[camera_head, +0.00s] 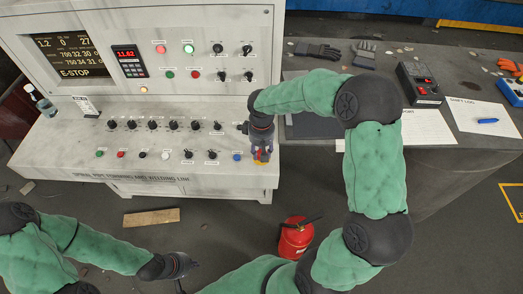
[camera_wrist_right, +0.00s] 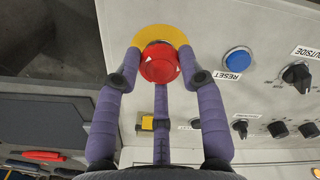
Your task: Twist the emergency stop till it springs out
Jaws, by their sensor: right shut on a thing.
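The emergency stop (camera_wrist_right: 160,63) is a red mushroom button on a yellow disc (camera_wrist_right: 174,36), seen in the right wrist view. My right gripper (camera_wrist_right: 159,78) has purple fingers on both sides of the red head and a third finger below it; it is shut on the button. In the head view the right gripper (camera_head: 262,153) is at the console's right front corner and hides most of the button. My left gripper (camera_head: 182,268) is low in front of the console, away from it; its fingers are too unclear to read.
A blue RESET button (camera_wrist_right: 237,60) and black knobs (camera_wrist_right: 298,76) sit close beside the stop. The console screen (camera_head: 75,58) reads E-STOP. A grey table (camera_head: 455,60) with gloves and a control box stands right. A red extinguisher (camera_head: 295,238) and wooden plank (camera_head: 152,217) are on the floor.

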